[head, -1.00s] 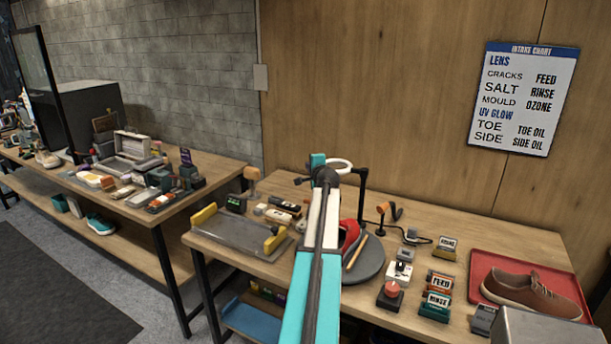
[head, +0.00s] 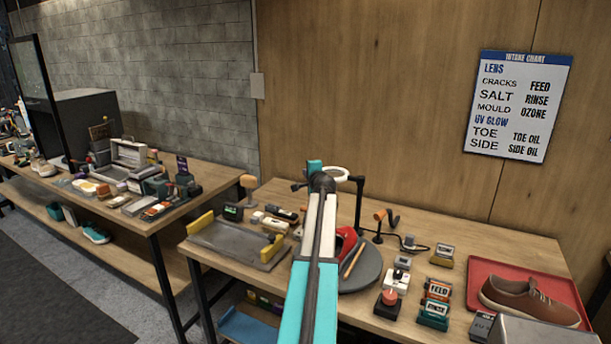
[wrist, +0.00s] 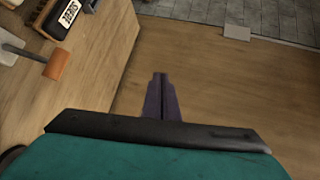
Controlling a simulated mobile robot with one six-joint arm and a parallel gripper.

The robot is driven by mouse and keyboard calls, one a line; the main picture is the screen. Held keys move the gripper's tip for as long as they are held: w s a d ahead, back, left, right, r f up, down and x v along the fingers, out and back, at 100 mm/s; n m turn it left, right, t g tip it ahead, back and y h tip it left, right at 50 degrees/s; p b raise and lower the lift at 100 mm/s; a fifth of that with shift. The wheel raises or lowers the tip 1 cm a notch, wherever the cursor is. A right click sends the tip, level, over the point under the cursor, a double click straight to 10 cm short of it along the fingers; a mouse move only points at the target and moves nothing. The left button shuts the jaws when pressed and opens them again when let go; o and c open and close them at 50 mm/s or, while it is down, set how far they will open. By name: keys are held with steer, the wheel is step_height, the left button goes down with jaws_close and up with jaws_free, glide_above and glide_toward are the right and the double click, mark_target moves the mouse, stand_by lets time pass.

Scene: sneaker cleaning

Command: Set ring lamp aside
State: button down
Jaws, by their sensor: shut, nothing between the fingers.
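The ring lamp (head: 336,174) has a white ring head on a black upright stand. It stands toward the back of the workbench, just right of and partly behind my arm in the head view. My gripper (wrist: 161,78) shows in the wrist view with its dark fingers together and nothing between them. Past the fingers there is the plain wood panel. In the head view my arm hides the gripper fingers and part of the bench behind it. I cannot tell the gap between the gripper and the lamp.
A grey round turntable (head: 364,272) with a red item sits in front of the lamp. A grey tray (head: 235,243) with yellow ends lies at left. A brown shoe (head: 528,299) rests on a red tray (head: 482,270) at right. Several labelled blocks and small devices crowd the middle.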

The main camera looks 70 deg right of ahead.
steer(key=w+a+r, duration=0.1)
steer(key=a+r, duration=0.2)
steer(key=a, duration=1)
steer(key=shift+w+r+b, duration=0.15)
steer(key=shift+w+b, duration=0.2)
stand_by(0.4)
